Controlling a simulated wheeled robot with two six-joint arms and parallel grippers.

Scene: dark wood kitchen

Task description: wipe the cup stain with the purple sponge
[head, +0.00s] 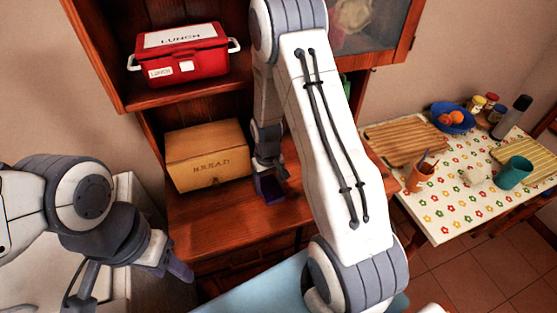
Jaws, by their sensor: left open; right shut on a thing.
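My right arm reaches across the middle of the head view to the wooden cupboard's counter (205,215). My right gripper (268,172) points down there, just right of the bread box, and is shut on the dark purple sponge (269,189). The sponge is low over the counter; I cannot tell whether it touches the wood. I see no cup stain; the sponge and my arm may hide it. My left gripper (180,268) is open and empty at the lower left, in front of the counter.
A bread box (208,158) stands on the counter, left of the sponge. A red lunch box (180,55) sits on the shelf above. At right, a flowered table (440,210) carries cutting boards, an orange cup (420,178), a teal mug (514,173) and a blue bowl (453,124).

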